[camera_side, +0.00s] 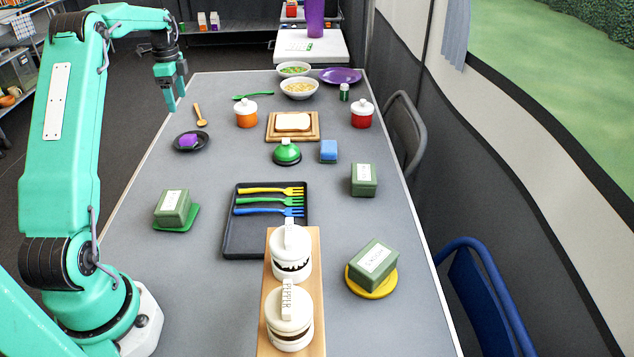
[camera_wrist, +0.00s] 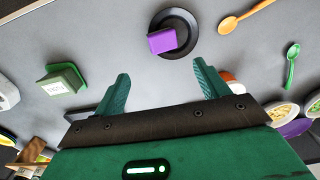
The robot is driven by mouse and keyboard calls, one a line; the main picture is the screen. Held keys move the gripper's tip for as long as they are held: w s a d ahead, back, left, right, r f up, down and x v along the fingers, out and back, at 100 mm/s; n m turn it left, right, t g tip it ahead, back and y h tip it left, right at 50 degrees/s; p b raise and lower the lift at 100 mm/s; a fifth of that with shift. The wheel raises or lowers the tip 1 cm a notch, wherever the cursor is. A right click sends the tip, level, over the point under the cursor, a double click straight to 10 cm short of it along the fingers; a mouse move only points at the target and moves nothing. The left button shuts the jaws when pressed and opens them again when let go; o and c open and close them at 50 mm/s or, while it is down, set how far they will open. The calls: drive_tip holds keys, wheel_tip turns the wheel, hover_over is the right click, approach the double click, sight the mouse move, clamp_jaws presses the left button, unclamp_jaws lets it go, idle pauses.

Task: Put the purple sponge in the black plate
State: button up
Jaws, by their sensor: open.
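The purple sponge (camera_side: 188,141) lies in the small round black plate (camera_side: 178,148) on the left side of the table. In the wrist view the sponge (camera_wrist: 162,41) sits toward the lower left of the black plate (camera_wrist: 187,19), apparently over its rim on that side. My gripper (camera_side: 175,101) is above the table's left edge, raised above and behind the plate in the side view. In the wrist view its two fingers (camera_wrist: 162,85) are spread wide with nothing between them, apart from the sponge and plate.
A wooden spoon (camera_side: 200,115) lies behind the plate. An orange lidded pot (camera_side: 246,114) and a green bell-shaped item (camera_side: 287,152) stand to the right. A black tray (camera_side: 237,240) with forks and a green box (camera_side: 172,208) are nearer the front. The table around the plate is clear.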

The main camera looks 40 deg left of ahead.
idle(0.3)
drive_tip(key=s+d+r+n+t, duration=0.1)
drive_tip(key=d+r, duration=0.3)
drive_tip(key=d, duration=0.4)
drive_tip(key=s+d+r+n+t+y, duration=0.15)
drive_tip(key=d+r, duration=0.25)
drive_tip(key=d, duration=0.4)
drive_tip(key=d+r+n+h, duration=0.1)
drive_tip(key=d+r+n, duration=0.1)
drive_tip(key=d+r, duration=0.45)
drive_tip(key=s+d+f+n+t, duration=0.1)
drive_tip(key=s+d+f+n, duration=0.1)
drive_tip(key=s+d, duration=0.6)
drive_tip(key=s+d+f+n+t, duration=0.2)
drive_tip(key=s+d+f, duration=0.1)
drive_tip(key=s+d, duration=0.5)
drive_tip(key=d, duration=0.2)
drive_tip(key=shift+s+d+f, duration=0.15)
drive_tip(key=shift+s+d, duration=0.1)
drive_tip(key=shift+d, duration=0.15)
drive_tip(key=shift+n, duration=0.25)
drive_tip(key=shift+c, duration=0.8)
